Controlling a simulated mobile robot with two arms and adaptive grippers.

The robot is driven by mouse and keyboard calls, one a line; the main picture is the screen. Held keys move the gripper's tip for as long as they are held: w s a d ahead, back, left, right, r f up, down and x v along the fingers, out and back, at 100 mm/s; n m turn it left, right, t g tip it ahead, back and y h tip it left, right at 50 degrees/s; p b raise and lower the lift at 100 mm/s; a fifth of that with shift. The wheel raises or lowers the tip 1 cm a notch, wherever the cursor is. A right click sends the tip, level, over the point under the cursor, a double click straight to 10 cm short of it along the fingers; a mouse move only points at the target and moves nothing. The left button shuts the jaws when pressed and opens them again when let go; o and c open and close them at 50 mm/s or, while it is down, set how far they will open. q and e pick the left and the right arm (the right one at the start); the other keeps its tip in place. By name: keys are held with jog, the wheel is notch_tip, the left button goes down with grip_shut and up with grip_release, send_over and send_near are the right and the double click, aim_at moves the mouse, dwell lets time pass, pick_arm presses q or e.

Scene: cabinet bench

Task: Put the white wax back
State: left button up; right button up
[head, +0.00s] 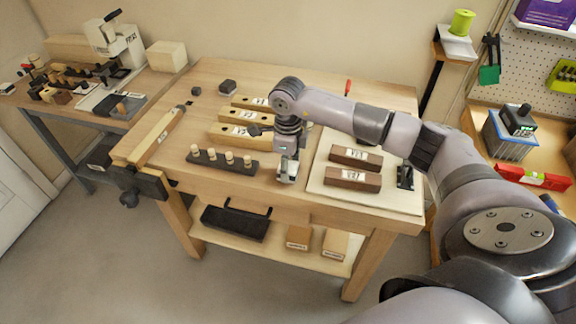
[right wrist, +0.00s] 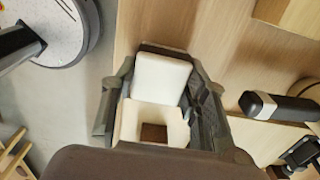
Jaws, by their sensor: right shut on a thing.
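My right gripper (head: 288,174) is over the front part of the wooden bench, between a dark peg rack and a cream board. In the right wrist view my right gripper (right wrist: 158,105) is shut on a white block, which looks like the white wax (right wrist: 162,76). A cream piece with a brown square shows between the fingers, nearer the camera; I cannot tell if it is part of the same thing. In the head view the held block is mostly hidden by the gripper. My left gripper is in neither view.
The cream board (head: 318,187) on the bench (head: 215,88) bears two labelled brown blocks (head: 352,178). The dark peg rack (head: 222,162) and several labelled wooden blocks (head: 236,133) are left of my gripper. A vise (head: 140,186) is at the bench's left corner.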

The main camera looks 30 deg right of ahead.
jog(key=shift+f+b, duration=0.7)
dwell(0.6)
jog(key=o, duration=1.1)
jog(key=shift+o, duration=0.7)
jog(key=shift+r, duration=0.1)
jog(key=shift+r+p, duration=2.2)
jog(key=shift+r, duration=1.25)
